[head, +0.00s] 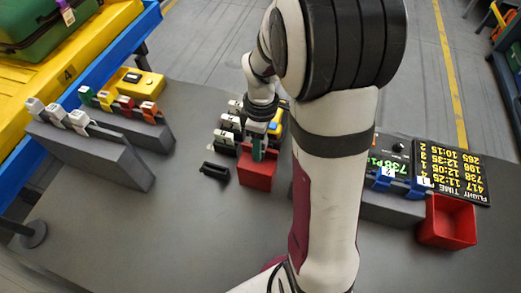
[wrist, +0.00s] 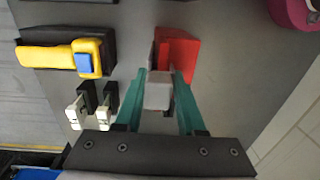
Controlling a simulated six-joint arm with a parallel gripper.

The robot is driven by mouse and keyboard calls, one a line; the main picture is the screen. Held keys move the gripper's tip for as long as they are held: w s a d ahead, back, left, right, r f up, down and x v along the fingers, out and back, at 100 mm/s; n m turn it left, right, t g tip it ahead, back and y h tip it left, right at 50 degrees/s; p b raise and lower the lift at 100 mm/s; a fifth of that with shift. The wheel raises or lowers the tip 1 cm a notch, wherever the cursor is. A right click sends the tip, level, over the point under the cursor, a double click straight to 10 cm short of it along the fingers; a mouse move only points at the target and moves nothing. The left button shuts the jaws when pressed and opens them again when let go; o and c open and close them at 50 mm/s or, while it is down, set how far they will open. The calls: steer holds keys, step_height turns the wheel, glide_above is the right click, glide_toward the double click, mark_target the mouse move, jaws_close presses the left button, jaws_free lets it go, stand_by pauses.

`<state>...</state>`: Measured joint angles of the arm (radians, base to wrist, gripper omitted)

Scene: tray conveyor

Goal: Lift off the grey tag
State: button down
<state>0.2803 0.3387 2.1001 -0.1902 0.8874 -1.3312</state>
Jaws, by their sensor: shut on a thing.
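My gripper (wrist: 158,92) has teal fingers shut on a light grey block (wrist: 158,90), which looks like a grey tag. Only its end face shows in the wrist view. Beyond it is a red bin (wrist: 178,48). In the head view my gripper (head: 258,150) is at the red bin (head: 257,174), and its fingers partly cover what it holds. Whether the block touches the bin is unclear. Several light grey tags (head: 56,112) stand on a grey sloped rack (head: 95,150) at the left.
Coloured tags (head: 125,102) stand on a second rack behind the grey ones. A black block (head: 215,171) lies left of the bin. White-topped black pieces (wrist: 90,103) and a yellow tool with a blue button (wrist: 65,55) are nearby. Another red bin (head: 448,222) stands right, near a flight board (head: 452,172).

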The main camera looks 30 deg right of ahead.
steer(key=shift+r, duration=0.1)
steer(key=r, duration=1.2)
steer(key=shift+w+d, duration=0.3)
steer(key=s+a, duration=1)
steer(key=shift+f, duration=0.1)
step_height(320, 180, up, 6)
steer(key=shift+r, duration=0.25)
steer(key=shift+w, duration=0.1)
